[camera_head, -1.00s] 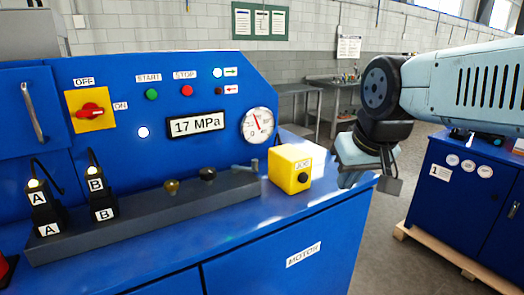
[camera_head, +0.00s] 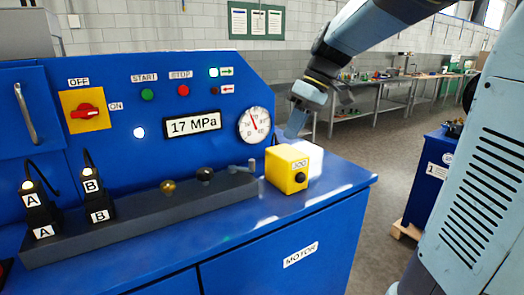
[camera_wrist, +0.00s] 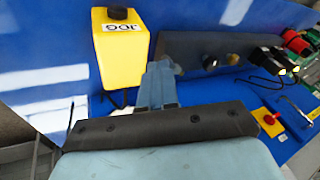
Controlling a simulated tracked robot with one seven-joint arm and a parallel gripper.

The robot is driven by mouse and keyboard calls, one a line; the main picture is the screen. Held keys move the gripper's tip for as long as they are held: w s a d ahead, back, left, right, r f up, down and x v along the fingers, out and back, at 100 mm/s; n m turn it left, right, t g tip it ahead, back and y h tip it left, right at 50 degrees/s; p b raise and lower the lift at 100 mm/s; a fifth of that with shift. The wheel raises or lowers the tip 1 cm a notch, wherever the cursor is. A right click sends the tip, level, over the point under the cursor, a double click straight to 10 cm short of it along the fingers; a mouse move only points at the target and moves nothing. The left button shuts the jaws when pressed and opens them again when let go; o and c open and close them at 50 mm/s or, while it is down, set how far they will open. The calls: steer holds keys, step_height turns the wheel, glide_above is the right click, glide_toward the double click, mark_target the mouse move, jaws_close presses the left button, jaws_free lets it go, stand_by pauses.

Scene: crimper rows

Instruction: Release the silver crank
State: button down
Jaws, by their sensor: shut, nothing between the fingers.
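The silver crank (camera_head: 243,168) is a small grey handle at the right end of the dark block on the blue bench, just left of the yellow JOG box. My gripper (camera_head: 292,130) is above and behind the yellow box, to the right of the crank and apart from it in the head view. In the wrist view its pale blue fingers (camera_wrist: 160,72) are together with nothing between them, beside the end of the dark block.
The yellow JOG box (camera_head: 287,170) stands close to the crank and also shows in the wrist view (camera_wrist: 120,55). The upright blue panel with a gauge (camera_head: 255,125) rises behind.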

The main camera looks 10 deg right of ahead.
steer(key=w+n, duration=0.1)
steer(key=w, duration=0.1)
steer(key=w+n+g+y, duration=0.1)
steer(key=w, duration=0.2)
steer(key=w+a+n+y, duration=0.1)
steer(key=w, duration=0.1)
steer(key=shift+w+g, duration=0.3)
steer(key=shift+g, duration=0.1)
steer(key=shift+a, duration=0.1)
